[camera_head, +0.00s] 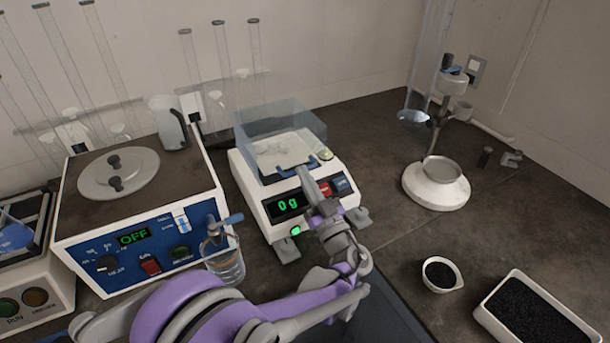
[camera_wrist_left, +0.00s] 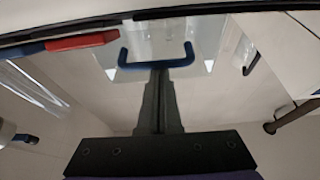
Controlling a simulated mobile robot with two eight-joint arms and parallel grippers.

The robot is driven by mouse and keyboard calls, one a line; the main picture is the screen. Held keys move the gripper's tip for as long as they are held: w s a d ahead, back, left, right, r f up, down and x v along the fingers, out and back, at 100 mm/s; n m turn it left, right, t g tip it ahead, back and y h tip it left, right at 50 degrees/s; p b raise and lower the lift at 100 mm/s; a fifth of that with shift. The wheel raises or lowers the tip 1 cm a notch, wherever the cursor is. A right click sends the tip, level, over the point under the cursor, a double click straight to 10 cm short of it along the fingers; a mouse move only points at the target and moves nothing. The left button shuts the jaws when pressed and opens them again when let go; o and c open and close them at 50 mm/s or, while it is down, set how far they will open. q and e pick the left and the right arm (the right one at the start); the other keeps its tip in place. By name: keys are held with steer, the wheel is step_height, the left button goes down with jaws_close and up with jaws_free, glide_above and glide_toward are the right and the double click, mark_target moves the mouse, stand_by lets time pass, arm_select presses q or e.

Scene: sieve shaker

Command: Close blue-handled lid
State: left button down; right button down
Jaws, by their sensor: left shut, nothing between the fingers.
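A white balance (camera_head: 262,208) with a green "0 g" display stands mid-table. A clear, see-through cover (camera_head: 280,120) sits over its pan area. The blue handle (camera_head: 315,165) is at the cover's front lower edge, partly hidden by my left gripper (camera_head: 303,175). In the left wrist view the blue U-shaped handle (camera_wrist_left: 158,62) spans just past the tips of my left gripper (camera_wrist_left: 159,72). The gripper's fingers are together and empty, with the tips at or very near the handle's bar; contact cannot be told. How far the lid is open is unclear.
A hot-plate unit (camera_head: 140,205) showing "OFF" stands left, with a glass beaker (camera_head: 226,262) at its right front corner. A white stand (camera_head: 436,185), small black-filled bowl (camera_head: 441,275) and black-filled tray (camera_head: 535,310) are right. Dark counter between the balance and the stand is clear.

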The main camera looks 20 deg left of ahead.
arm_select(q)
steer(key=shift+w+a+f, duration=0.1)
steer(key=shift+f, duration=0.4)
steer(key=shift+s+d+f, duration=0.1)
steer(key=shift+s+d, duration=0.25)
steer(key=shift+d, duration=0.05)
steer(key=s+d, duration=0.9)
steer(key=d, duration=0.1)
steer(key=shift+d+p, duration=0.3)
steer(key=shift+d, duration=0.05)
steer(key=shift+s, duration=0.1)
